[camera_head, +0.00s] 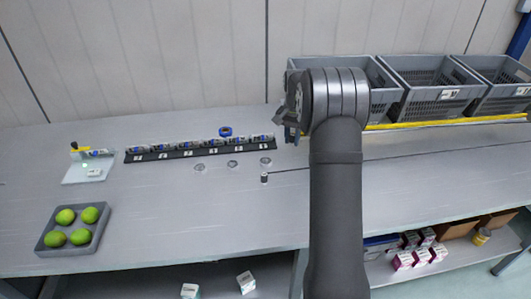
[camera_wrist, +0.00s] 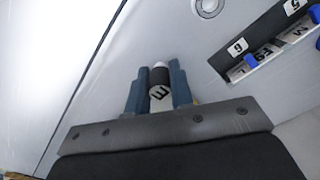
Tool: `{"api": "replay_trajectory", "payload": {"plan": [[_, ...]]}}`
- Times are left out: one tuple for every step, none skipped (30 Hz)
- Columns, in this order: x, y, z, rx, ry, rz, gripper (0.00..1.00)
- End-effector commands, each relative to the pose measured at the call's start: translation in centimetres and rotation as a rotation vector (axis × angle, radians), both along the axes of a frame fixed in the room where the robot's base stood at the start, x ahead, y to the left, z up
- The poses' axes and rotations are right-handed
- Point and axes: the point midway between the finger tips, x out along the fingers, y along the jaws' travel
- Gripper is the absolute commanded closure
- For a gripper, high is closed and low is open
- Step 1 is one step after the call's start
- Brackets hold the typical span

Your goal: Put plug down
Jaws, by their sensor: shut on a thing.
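The plug (camera_wrist: 160,80) is a small dark cylinder with a pale cap and a white mark on its face. In the wrist view it sits between the two blue-grey fingers of my gripper (camera_wrist: 159,92), which is shut on it. The grey tabletop shows beyond it; I cannot tell how high the plug is above it. In the head view my arm hides most of the gripper, and I cannot make out the held plug. A similar small dark cylinder (camera_head: 264,178) stands on the table left of my arm.
A black numbered rack (camera_head: 200,148) holds several small items; its end also shows in the wrist view (camera_wrist: 262,60). Round discs (camera_head: 233,164) lie in front of it. A grey tray (camera_head: 73,253) of green fruit is at left. Grey totes (camera_head: 425,78) line the back right. The front middle table is clear.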

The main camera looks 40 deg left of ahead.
Motion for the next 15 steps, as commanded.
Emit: {"api": "replay_trajectory", "payload": {"plan": [[-0.3, 1.3, -0.9, -0.001, 0.002, 0.005, 1.00], [-0.4, 2.0, -1.3, -0.001, 0.001, 0.004, 1.00], [-0.6, 2.9, -1.9, -0.001, 0.002, 0.004, 1.00], [-0.7, 3.6, -2.3, -0.001, 0.001, 0.004, 1.00], [-0.8, 4.2, -2.6, 0.000, 0.000, 0.003, 1.00], [-1.0, 4.9, -3.1, -0.001, 0.001, 0.003, 1.00], [-1.1, 5.4, -3.4, 0.000, 0.000, 0.003, 1.00], [-1.1, 5.8, -3.6, 0.000, 0.000, 0.003, 1.00], [-1.2, 6.3, -4.0, 0.000, 0.000, 0.002, 1.00], [-1.3, 6.6, -4.1, 0.000, 0.000, 0.001, 1.00], [-1.3, 6.9, -4.2, 0.000, -0.001, 0.001, 1.00], [-1.3, 7.1, -4.4, 0.000, -0.001, 0.000, 1.00], [-1.4, 7.2, -4.5, 0.000, -0.001, 0.000, 1.00], [-1.4, 7.3, -4.6, 0.000, -0.001, 0.000, 1.00], [-1.4, 7.3, -4.8, 0.000, 0.000, 0.000, 1.00]]}}
